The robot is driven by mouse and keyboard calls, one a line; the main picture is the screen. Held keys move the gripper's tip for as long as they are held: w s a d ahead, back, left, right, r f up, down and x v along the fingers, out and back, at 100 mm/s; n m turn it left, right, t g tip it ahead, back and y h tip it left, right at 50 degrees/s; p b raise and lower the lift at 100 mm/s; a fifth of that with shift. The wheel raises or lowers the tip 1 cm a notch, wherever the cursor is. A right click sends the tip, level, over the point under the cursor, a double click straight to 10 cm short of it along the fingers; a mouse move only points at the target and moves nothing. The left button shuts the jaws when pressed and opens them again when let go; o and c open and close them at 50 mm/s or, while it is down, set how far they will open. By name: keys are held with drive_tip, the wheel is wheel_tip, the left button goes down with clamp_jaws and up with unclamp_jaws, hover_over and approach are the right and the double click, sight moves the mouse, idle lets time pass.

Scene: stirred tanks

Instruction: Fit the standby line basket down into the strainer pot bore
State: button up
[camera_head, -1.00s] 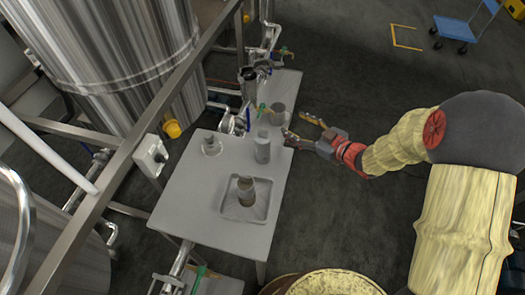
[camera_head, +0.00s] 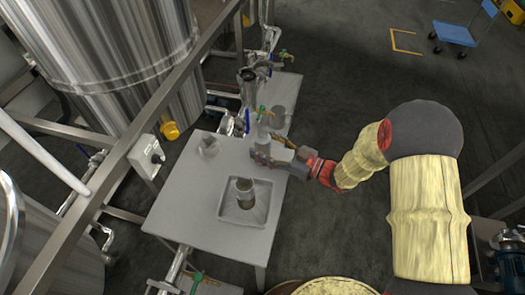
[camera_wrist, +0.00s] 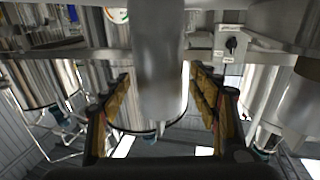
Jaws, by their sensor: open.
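A plain grey upright cylinder (camera_wrist: 160,75) stands between my gripper's two fingers in the wrist view. In the head view its upper part (camera_head: 264,134) shows just above my gripper (camera_head: 268,147), which hides the rest. My gripper is open, with a finger on each side of the cylinder and visible gaps. A short metal cylinder with a darker band (camera_head: 245,188) stands in a shallow square tray (camera_head: 226,212) on the table. An open-topped metal pot (camera_head: 247,77) is in the pipework behind the table. I cannot tell which piece is the standby line basket.
The grey table (camera_head: 185,205) has bare room at its left and front. A small grey fitting (camera_head: 209,147) stands at its left, and another grey cylinder (camera_head: 279,116) behind my gripper. Pipes and valves with green handles (camera_head: 284,54) crowd the back. A steel rail (camera_head: 125,150) runs along the left.

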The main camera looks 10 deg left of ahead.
drive_tip(key=shift+w+a, duration=0.25)
drive_tip(key=shift+a, duration=0.2)
drive_tip(key=shift+c, duration=0.6)
drive_tip(key=c, duration=1.2)
drive_tip(key=shift+c, duration=0.6)
drive_tip(key=shift+r, duration=0.15)
